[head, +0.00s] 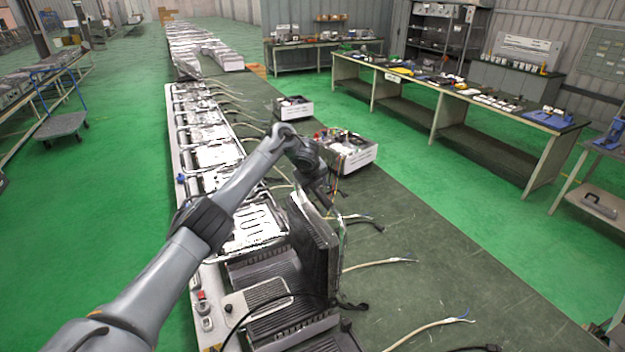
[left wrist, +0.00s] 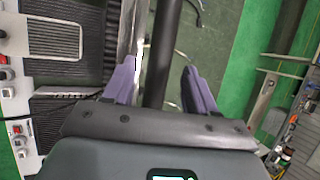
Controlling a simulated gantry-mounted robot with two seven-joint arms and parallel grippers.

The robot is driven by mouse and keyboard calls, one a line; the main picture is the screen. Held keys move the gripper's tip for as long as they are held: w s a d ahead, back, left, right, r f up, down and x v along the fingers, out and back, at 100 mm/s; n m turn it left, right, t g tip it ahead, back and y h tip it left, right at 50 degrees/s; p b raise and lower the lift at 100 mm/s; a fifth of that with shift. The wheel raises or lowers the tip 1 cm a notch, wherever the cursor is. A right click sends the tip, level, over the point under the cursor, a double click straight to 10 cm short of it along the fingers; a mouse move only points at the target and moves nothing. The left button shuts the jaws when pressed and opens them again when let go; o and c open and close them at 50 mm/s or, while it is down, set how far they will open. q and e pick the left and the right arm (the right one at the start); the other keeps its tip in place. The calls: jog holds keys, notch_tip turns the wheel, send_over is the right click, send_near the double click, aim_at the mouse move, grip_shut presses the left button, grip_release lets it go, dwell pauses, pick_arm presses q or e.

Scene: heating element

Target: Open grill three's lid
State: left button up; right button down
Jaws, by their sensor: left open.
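A dark grill lid (head: 318,248) stands roughly upright at the right side of a grill in the head view. Its dark ribbed plate (head: 262,270) lies exposed to the left. I cannot tell a number on the grill. My left gripper (head: 324,198) is open at the top of the lid, partly hidden by my wrist. In the left wrist view, the purple-grey fingers (left wrist: 160,88) are spread on either side of a long dark bar (left wrist: 162,40), which seems to be part of the lid. Whether the fingers touch it is unclear. My right gripper is not in view.
Open metal heating units (head: 218,155) line the long table beyond the grill. Boxes of parts (head: 345,152) stand at its right. Control panels with red switches (left wrist: 5,60) show at the left wrist view's left.

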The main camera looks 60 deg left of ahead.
pick_arm(q)
jog(key=shift+v, duration=2.3)
